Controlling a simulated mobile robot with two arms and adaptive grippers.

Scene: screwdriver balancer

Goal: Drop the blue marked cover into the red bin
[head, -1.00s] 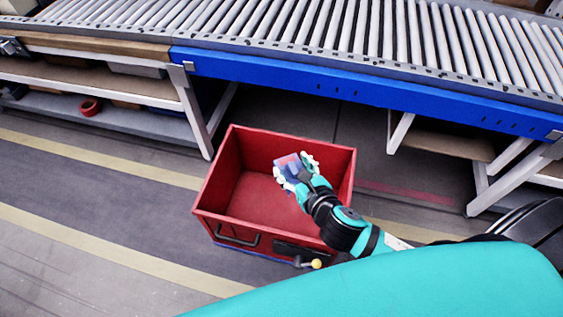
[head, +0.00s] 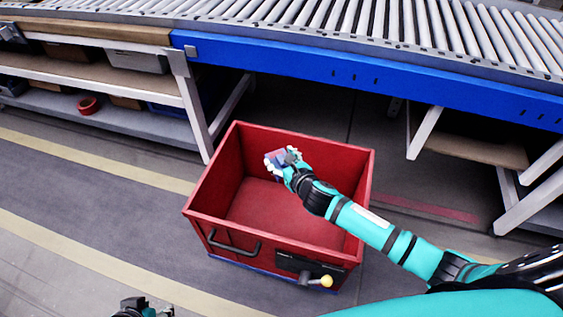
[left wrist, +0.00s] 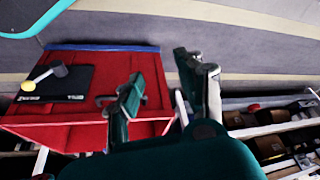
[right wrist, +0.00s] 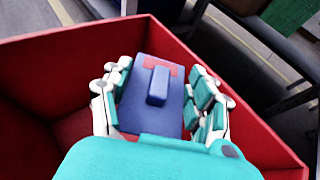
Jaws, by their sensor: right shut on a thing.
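The blue cover (right wrist: 140,112) has red patches at its top edge and a raised blue bar in its middle. My right gripper (right wrist: 162,82) is shut on it, with fingers on both sides. In the head view the right gripper (head: 281,163) holds the cover over the opening of the red bin (head: 215,222), towards its back wall. I cannot tell how far it is below the rim. The bin floor that shows is bare. My left gripper (left wrist: 168,88) is open and empty, its fingers apart, outside the bin; only a bit of it shows at the head view's bottom edge.
The bin stands on the floor, with a black handle (head: 233,245) and a yellow-knobbed lever (head: 326,281) in front. A roller conveyor with a blue side rail (head: 370,85) runs behind it. Shelves (head: 100,75) stand at the left. Floor left of the bin is clear.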

